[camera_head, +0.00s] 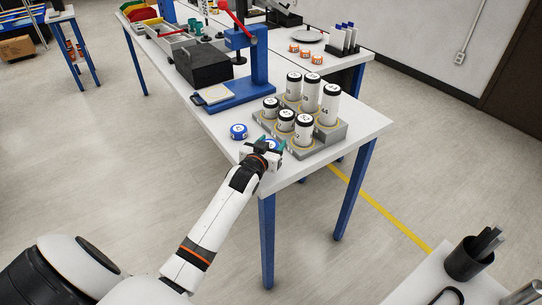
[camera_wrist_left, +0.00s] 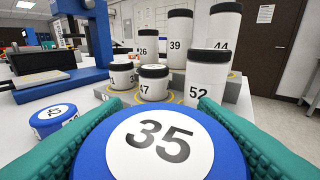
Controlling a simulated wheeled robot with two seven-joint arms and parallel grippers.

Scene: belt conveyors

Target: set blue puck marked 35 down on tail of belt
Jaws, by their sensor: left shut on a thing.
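The blue puck marked 35 (camera_wrist_left: 160,145) fills the bottom of the left wrist view, its white label facing the camera. My left gripper (camera_wrist_left: 160,130) is shut on it, with a teal finger on each side. In the head view my left gripper (camera_head: 266,150) is at the near end of the white table (camera_head: 213,124), and a little blue of the puck (camera_head: 271,144) shows between the fingers. I cannot tell whether the puck touches the table. I cannot make out a belt in either view. My right gripper is not in view.
A second blue puck (camera_head: 238,131) lies just left of my gripper. A grey stepped stand (camera_head: 329,133) with several numbered white canisters is close on the right. A blue press (camera_head: 238,93) and a black box (camera_head: 203,65) stand farther back.

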